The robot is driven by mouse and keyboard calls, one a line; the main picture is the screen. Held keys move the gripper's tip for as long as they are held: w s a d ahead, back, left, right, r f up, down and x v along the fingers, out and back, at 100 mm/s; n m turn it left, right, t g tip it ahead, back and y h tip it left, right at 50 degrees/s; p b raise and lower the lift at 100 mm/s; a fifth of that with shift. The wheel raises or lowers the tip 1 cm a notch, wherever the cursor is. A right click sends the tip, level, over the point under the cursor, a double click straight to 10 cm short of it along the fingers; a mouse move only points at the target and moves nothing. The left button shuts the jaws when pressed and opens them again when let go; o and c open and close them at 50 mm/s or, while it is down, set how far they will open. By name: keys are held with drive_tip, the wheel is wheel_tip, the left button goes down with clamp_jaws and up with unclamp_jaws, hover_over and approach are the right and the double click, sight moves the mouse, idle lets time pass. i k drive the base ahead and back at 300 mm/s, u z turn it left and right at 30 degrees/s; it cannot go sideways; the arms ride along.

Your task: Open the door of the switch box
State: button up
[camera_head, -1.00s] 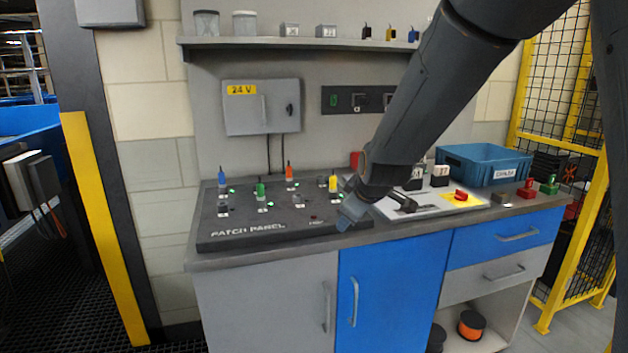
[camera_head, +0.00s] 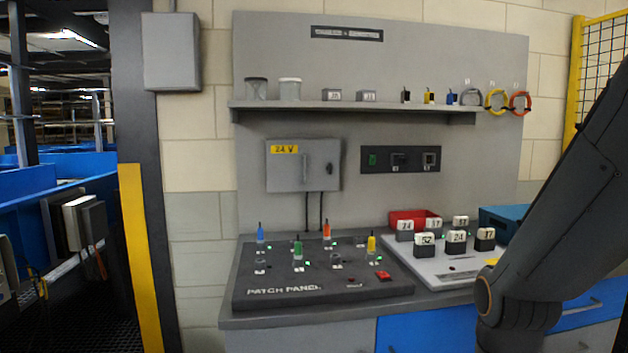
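The switch box appears to be the grey wall box (camera_head: 286,174) with a yellow "24 V" label, on the back panel left of centre. Its door is shut, with a vertical handle near the middle and a small dark knob near its right edge. Two dark cables run down from it. My arm reaches in from the right and bends at the lower right, well to the right of and below the box. My gripper is below the picture's edge and does not show.
The patch panel (camera_head: 262,285) with several coloured plugs lies below the box. A shelf (camera_head: 380,107) with jars and small parts runs above it. Numbered blocks stand on a light board (camera_head: 430,270). A blue bin (camera_head: 500,222) is partly behind my arm. The space before the box is clear.

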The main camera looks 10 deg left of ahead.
sight(293, 166)
drive_tip(key=z, duration=0.05)
drive_tip(key=k, duration=0.55)
drive_tip(key=u, duration=0.85)
drive_tip(key=i, duration=1.05)
drive_tip(key=z, duration=0.45)
